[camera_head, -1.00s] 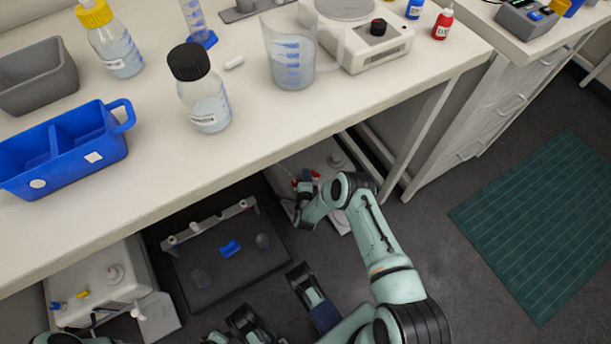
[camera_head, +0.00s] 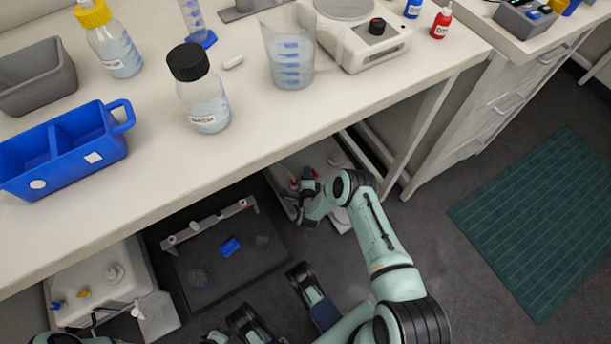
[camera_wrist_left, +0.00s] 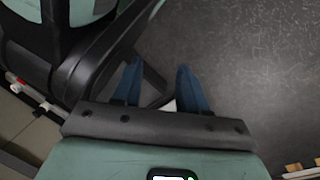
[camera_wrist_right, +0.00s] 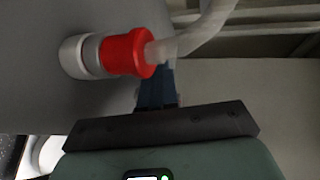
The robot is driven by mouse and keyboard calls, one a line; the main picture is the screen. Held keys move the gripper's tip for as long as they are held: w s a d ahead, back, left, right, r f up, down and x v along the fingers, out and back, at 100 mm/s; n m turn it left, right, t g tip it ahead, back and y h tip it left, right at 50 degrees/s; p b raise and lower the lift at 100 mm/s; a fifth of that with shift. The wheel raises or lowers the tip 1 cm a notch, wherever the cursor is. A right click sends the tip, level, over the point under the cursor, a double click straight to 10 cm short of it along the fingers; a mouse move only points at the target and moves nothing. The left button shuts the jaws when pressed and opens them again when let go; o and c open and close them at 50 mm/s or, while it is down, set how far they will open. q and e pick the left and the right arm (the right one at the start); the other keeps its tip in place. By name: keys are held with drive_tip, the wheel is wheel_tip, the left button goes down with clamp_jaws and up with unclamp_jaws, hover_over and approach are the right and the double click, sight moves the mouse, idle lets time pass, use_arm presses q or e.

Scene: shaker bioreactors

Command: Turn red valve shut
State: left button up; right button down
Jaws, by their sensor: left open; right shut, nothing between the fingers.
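A red fitting (camera_wrist_right: 128,53), which I take to be the red valve, sits on a pale collar on a grey vessel wall in the right wrist view. A pale hose leads out of its end. My right gripper (camera_wrist_right: 157,84) is shut and empty, its tips right by the fitting's lower right edge; contact is unclear. In the head view my right gripper (camera_head: 307,186) is under the bench beside small red parts (camera_head: 294,184) on a white unit (camera_head: 322,156), which it partly hides. My left gripper (camera_wrist_left: 160,82) is open and empty above the dark floor.
The white bench (camera_head: 260,120) overhangs the work spot and carries bottles, a beaker and a blue caddy (camera_head: 65,150). A dark shaker platform (camera_head: 225,270) lies left of my right gripper. Another white unit (camera_head: 100,285) with blue and yellow parts is farther left. A bench leg (camera_head: 425,130) stands right.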

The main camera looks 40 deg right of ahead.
drive_tip(key=shift+s+d+f, duration=0.1)
drive_tip(key=shift+s+d, duration=0.2)
drive_tip(key=shift+d, duration=0.1)
use_arm(q)
drive_tip(key=w+d+r+t+p, duration=0.1)
drive_tip(key=w+d+r+p, duration=0.1)
drive_tip(key=w+r+p, duration=0.2)
wheel_tip(320, 180, up, 4)
drive_tip(key=shift+d+f+m+t+p, duration=0.2)
drive_tip(key=shift+f+m+t+p, duration=0.1)
drive_tip(key=shift+t+p, duration=0.15)
use_arm(e)
drive_tip(key=a+v, duration=0.1)
drive_tip(key=v, duration=1.2)
drive_tip(key=shift+w+a+r, duration=0.15)
drive_tip(key=shift+a+r, duration=0.05)
